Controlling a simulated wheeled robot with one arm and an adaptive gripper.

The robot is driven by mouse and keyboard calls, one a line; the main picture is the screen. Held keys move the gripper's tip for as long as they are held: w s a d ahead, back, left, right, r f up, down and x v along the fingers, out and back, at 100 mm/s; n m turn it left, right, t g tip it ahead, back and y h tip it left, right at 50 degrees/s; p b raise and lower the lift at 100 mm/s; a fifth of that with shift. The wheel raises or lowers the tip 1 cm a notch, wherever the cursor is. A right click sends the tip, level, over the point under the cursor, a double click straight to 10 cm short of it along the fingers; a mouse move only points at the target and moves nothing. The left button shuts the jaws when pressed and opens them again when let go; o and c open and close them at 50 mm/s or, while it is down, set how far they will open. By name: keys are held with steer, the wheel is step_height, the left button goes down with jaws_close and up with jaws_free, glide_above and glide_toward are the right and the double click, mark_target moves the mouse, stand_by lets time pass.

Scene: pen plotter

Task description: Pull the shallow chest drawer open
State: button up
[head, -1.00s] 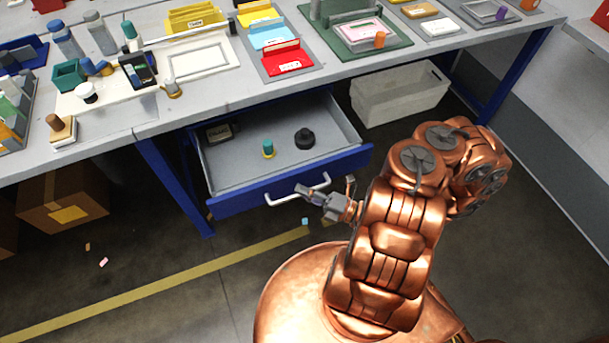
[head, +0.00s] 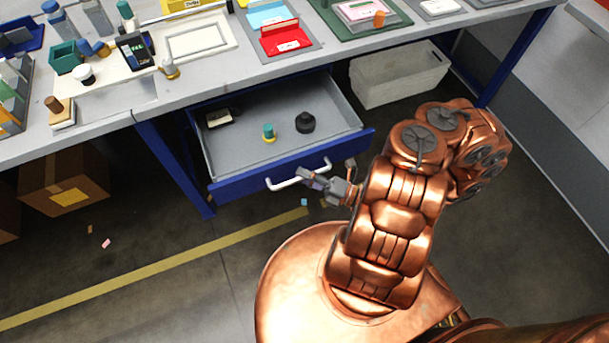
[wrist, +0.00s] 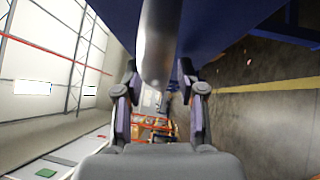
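The drawer (head: 235,188) under the bench has a blue front and a grey inside, and it stands well open. Its pale bar handle (head: 283,185) runs along the front. My gripper (head: 309,179) is at the right part of this handle. In the wrist view the handle (wrist: 158,35) runs between the two fingers of my gripper (wrist: 158,78), which lie close on either side of it. The finger contact is partly hidden.
The workbench (head: 190,95) above carries trays, bottles and folders. A blue bench leg (head: 175,170) stands left of the drawer. A white bin (head: 400,78) is at the right under the bench, and a cardboard box (head: 65,185) at the left. The floor in front is mostly clear.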

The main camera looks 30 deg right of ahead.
steer(key=shift+s, duration=0.1)
steer(key=v, duration=1.1)
steer(key=shift+s+d, duration=0.3)
stand_by(0.4)
steer(key=w+a+r+n+g+y+p, duration=0.15)
steer(key=a+r+n+g, duration=0.35)
steer(key=r+n+g, duration=0.55)
steer(key=w+a+r+n+g+p, duration=0.2)
steer(key=a+r+n+g, duration=0.4)
steer(key=r+n, duration=0.75)
steer(key=s+r+n+h+p, duration=0.4)
steer(key=s+r+n+h, duration=0.8)
steer(key=n, duration=0.8)
step_height(320, 180, up, 3)
steer(key=shift+s+a+r+h, duration=0.2)
steer(key=shift+a+h, duration=0.1)
steer(key=shift+h, duration=0.85)
